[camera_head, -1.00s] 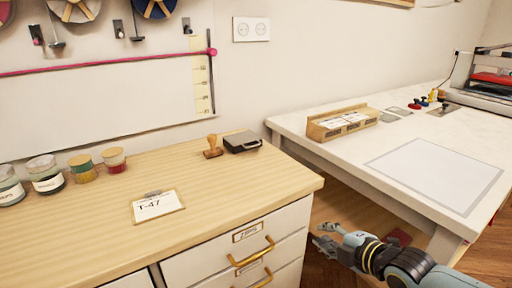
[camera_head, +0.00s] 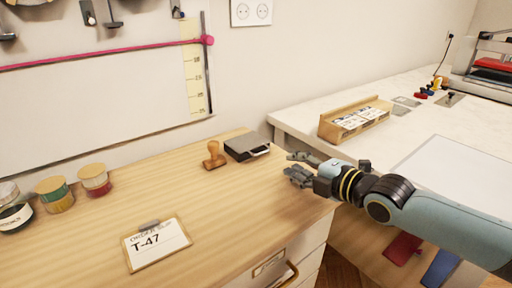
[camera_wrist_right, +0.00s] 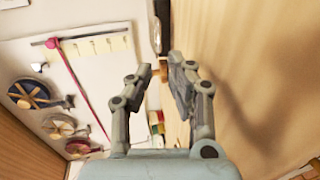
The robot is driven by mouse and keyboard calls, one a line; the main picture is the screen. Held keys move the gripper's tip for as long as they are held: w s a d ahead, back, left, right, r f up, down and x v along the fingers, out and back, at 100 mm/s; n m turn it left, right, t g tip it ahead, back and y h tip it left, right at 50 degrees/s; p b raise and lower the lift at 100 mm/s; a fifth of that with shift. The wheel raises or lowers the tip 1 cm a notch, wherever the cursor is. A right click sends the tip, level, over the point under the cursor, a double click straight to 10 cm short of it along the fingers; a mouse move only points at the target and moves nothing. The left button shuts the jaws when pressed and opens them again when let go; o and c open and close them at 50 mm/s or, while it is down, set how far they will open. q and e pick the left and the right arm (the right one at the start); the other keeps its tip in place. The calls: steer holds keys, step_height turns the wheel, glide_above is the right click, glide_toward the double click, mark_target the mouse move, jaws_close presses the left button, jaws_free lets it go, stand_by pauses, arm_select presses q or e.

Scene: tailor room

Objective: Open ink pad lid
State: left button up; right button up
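In the right wrist view the two fingers (camera_wrist_right: 162,68) are spread. A dark shape beyond them, seemingly the ink pad (camera_wrist_right: 155,34), shows at the top. My left gripper is not in view.
A wooden stamp (camera_head: 214,157) stands close to the left of the ink pad. An order clipboard (camera_head: 156,243) lies toward the front, and jars (camera_head: 94,180) stand at the left. A white table (camera_head: 300,124) with a card box (camera_head: 354,119) is to the right.

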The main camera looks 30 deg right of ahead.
mark_target(267, 165)
steer(key=b+x, duration=0.3)
steer(key=x, duration=0.2)
steer(key=shift+f+b, duration=0.15)
steer(key=shift+b, duration=0.2)
steer(key=b+x, duration=0.1)
steer(key=x, duration=0.2)
steer(key=shift+w, duration=0.2)
steer(key=shift+x, duration=0.8)
steer(key=shift+w, duration=0.35)
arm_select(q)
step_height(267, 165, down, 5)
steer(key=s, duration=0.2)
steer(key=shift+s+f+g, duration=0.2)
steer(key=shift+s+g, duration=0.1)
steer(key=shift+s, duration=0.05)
arm_select(e)
jaws_close()
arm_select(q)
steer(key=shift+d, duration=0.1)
